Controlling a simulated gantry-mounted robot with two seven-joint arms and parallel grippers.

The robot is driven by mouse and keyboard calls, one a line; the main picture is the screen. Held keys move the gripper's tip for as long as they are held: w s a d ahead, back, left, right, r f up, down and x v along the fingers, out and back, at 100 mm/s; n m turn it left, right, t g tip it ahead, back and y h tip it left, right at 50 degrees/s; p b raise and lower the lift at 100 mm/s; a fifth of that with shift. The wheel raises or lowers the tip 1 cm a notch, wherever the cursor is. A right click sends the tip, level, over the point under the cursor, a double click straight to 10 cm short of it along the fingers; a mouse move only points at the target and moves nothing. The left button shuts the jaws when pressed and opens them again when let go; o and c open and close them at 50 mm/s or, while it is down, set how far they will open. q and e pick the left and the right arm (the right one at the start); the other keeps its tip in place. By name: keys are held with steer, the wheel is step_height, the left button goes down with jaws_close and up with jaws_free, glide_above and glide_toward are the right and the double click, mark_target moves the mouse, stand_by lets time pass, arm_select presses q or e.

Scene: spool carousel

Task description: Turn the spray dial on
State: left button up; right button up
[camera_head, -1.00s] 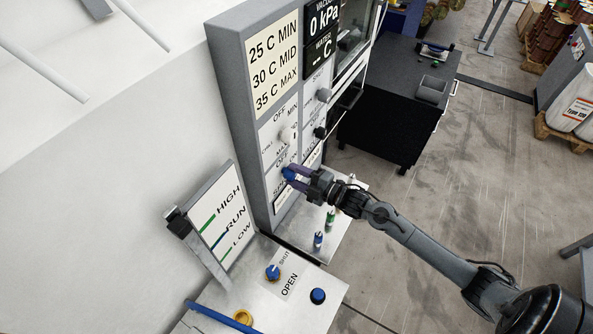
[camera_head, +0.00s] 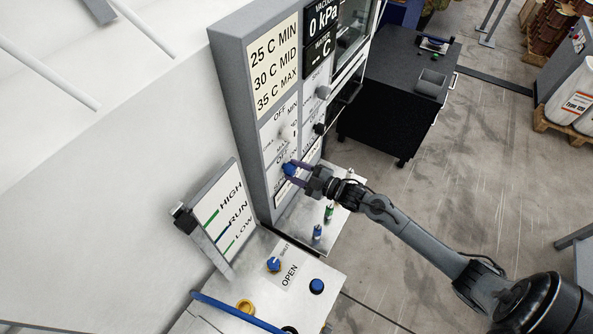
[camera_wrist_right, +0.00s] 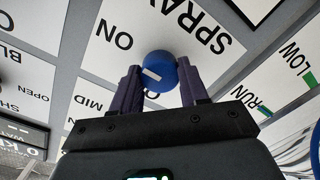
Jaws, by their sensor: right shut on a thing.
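The spray dial is a blue round knob (camera_wrist_right: 160,72) with a white mark, on a white panel labelled SPRAY and ON in the right wrist view. It also shows in the head view (camera_head: 288,169), low on the grey control panel (camera_head: 243,110). My right gripper (camera_wrist_right: 161,88) has its two purple fingers on either side of the knob, shut on it. The same gripper (camera_head: 298,172) reaches the panel from the right in the head view. The fingers hide part of the label there. My left gripper is not in view.
A small steel shelf (camera_head: 300,238) with small bottles lies below the right gripper. A lower steel panel has a blue SHUT/OPEN knob (camera_head: 274,265). A HIGH/RUN/LOW board (camera_head: 222,216) stands at left. A dark cabinet (camera_head: 385,110) is behind.

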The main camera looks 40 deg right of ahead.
steer(key=o, duration=1.1)
steer(key=shift+c, duration=0.2)
steer(key=b+v, duration=0.1)
steer(key=v, duration=0.9)
steer(key=shift+s+d, duration=0.15)
steer(key=shift+s, duration=0.2)
